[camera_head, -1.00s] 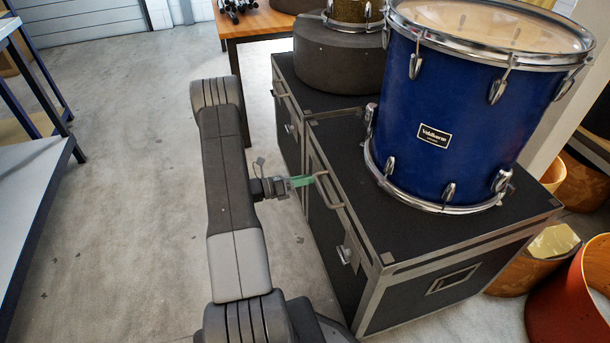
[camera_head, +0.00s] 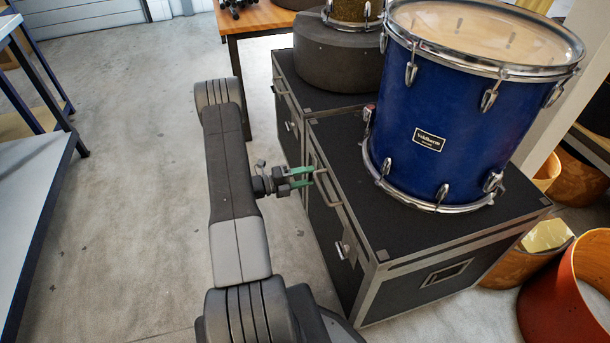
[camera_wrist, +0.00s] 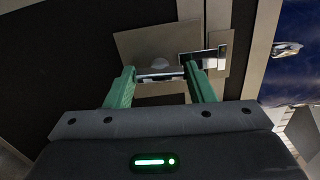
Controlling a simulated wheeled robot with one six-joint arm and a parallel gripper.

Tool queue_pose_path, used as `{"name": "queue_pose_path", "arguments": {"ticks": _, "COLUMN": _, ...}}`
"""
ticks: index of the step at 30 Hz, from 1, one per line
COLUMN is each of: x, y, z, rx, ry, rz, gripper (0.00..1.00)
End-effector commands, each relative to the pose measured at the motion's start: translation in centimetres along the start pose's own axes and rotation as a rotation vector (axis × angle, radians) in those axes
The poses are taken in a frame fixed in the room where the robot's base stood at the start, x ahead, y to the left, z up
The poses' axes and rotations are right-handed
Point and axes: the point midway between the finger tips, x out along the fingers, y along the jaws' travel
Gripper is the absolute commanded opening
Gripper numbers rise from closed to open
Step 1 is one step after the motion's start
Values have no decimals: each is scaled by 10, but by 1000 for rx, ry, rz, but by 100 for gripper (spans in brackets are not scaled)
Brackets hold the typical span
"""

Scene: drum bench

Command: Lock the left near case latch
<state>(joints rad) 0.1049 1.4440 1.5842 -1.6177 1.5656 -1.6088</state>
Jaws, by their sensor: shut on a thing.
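The near black case (camera_head: 400,240) has metal edges and a latch-and-handle side facing my arm. In the wrist view, a latch (camera_wrist: 136,44) shows as a pale plate with a metal bar and a bright tab at its right. My gripper (camera_head: 311,177) is at the far part of that side, beside the bar handle (camera_head: 335,195). In the wrist view, my gripper's green fingers (camera_wrist: 160,73) stand apart with the latch's bar between them, shut on it. The fingers hide part of the latch in the head view. Another latch (camera_head: 341,250) sits nearer on the same side.
A blue drum (camera_head: 440,110) stands on the near case. A second case (camera_head: 290,120) behind it carries a round dark case (camera_head: 335,60). A workbench (camera_head: 30,180) stands at left. The floor (camera_head: 130,200) between is clear. Orange drum shells are at right.

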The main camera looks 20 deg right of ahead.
Motion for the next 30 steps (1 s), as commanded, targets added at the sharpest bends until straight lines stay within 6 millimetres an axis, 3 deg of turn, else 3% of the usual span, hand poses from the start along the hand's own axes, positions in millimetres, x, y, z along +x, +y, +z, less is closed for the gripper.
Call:
{"name": "queue_pose_path", "arguments": {"ticks": 23, "x": 0, "y": 0, "z": 0, "rx": -98, "ry": -2, "rz": 1, "gripper": 26}}
{"name": "queue_pose_path", "arguments": {"ticks": 24, "x": 0, "y": 0, "z": 0, "rx": -98, "ry": -2, "rz": 1, "gripper": 57}}
{"name": "queue_pose_path", "arguments": {"ticks": 26, "x": 0, "y": 0, "z": 0, "rx": -97, "ry": -2, "rz": 1, "gripper": 69}}
{"name": "queue_pose_path", "arguments": {"ticks": 30, "x": 0, "y": 0, "z": 0, "rx": -97, "ry": -1, "rz": 0, "gripper": 71}}
